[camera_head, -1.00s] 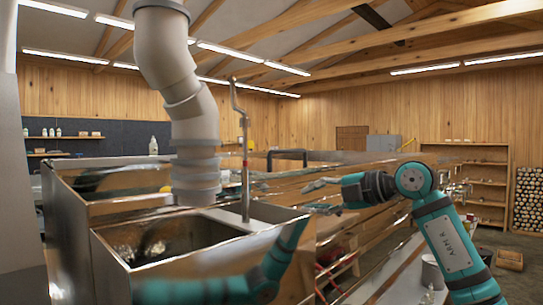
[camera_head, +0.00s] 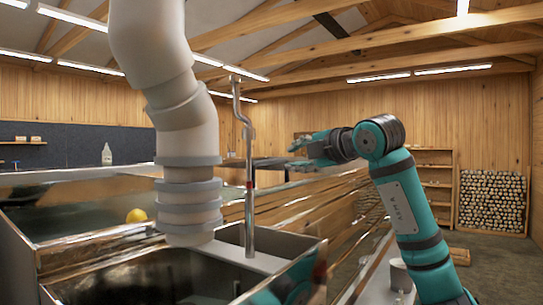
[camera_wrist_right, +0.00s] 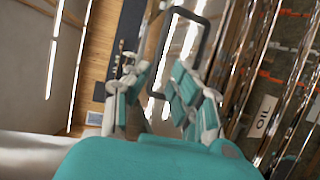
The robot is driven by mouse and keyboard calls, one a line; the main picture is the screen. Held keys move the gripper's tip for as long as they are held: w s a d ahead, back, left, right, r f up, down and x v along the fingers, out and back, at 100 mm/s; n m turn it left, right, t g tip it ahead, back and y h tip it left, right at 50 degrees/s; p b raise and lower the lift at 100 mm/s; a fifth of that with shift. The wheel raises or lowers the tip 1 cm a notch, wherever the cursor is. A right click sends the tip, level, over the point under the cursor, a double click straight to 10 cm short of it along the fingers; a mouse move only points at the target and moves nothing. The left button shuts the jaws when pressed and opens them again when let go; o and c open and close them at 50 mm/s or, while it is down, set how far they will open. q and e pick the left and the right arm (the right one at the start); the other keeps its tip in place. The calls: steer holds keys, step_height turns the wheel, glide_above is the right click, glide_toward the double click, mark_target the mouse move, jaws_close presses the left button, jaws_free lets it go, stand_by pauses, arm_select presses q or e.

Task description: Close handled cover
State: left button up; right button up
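A black loop handle (camera_wrist_right: 190,14) shows in the right wrist view, just beyond my fingers. In the head view a dark bar (camera_head: 270,163), which looks like the same handle, stands behind the metal pipe and close to my right gripper (camera_head: 299,154). The cover it belongs to is hard to make out among the shiny steel surfaces. In the right wrist view the two fingers of my right gripper (camera_wrist_right: 160,100) are spread apart with nothing held between them. I cannot tell whether they touch the handle. My left gripper is not in view.
An open steel pan (camera_head: 150,270) is below. A yellow ball-like thing (camera_head: 136,216) is at left. Stacked logs (camera_head: 492,201) stand far right.

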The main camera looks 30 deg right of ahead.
mark_target(272, 162)
steer(key=w, duration=0.1)
steer(key=w+p, duration=0.1)
steer(key=w, duration=0.3)
steer(key=shift+a+f+p, duration=0.25)
steer(key=shift+f+p, duration=0.05)
steer(key=shift+p, duration=0.05)
steer(key=w+p, duration=0.1)
steer(key=w, duration=0.1)
steer(key=w+f+p, duration=0.1)
steer(key=w, duration=0.2)
steer(key=shift+d+p, duration=0.15)
steer(key=shift+p, duration=0.2)
steer(key=shift+w+f, duration=0.2)
steer(key=shift+w, duration=0.25)
steer(key=c, duration=0.4)
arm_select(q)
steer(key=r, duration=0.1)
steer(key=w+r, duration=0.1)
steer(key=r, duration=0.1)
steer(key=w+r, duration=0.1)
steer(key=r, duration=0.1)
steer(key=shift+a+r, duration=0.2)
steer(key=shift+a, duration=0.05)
arm_select(e)
jaws_close()
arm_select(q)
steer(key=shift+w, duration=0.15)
